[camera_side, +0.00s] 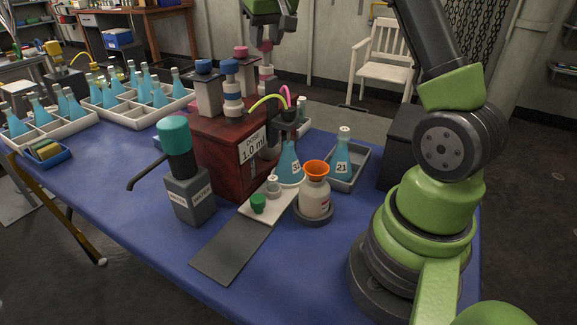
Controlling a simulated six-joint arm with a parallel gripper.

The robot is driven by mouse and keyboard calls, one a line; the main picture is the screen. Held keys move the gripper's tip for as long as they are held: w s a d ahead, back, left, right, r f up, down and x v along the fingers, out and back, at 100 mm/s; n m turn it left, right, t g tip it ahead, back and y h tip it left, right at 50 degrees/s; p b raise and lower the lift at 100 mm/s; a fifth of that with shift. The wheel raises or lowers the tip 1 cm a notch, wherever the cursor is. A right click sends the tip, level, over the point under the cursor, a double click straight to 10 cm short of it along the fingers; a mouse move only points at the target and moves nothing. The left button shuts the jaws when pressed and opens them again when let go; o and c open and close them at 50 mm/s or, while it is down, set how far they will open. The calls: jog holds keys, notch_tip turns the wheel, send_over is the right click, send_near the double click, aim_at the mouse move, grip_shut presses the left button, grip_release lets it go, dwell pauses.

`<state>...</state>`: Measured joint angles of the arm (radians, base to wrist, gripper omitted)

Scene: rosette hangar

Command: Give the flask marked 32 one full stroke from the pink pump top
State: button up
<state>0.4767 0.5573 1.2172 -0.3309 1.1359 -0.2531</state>
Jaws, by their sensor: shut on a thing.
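The flask marked 32 (288,172), with blue liquid, stands upright at the right front of the dark red dispenser box (222,160), which is labelled "DOSE 1.0 ml". Yellow and pink tubes arch over the flask's neck; I cannot tell whether they enter it. My gripper (266,39) is above the back right of the box, shut on a pink pump top (265,46). Its fingers partly hide this top. A white-and-pink pump body (267,77) stands below it. Another pink top (240,51) stands just to the left.
Dark blue (203,66) and blue (229,66) pump tops stand close by on the box. A flask marked 21 (342,158) stands in a grey tray (358,171). A teal-topped dispenser (174,136), an orange-topped bottle (315,195) and a green cap (258,203) are in front. Crates of flasks (140,118) fill the left.

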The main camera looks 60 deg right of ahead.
jog(key=shift+r, duration=0.35)
jog(key=shift+f, duration=1)
jog(key=o, duration=0.7)
jog(key=shift+r, duration=3.5)
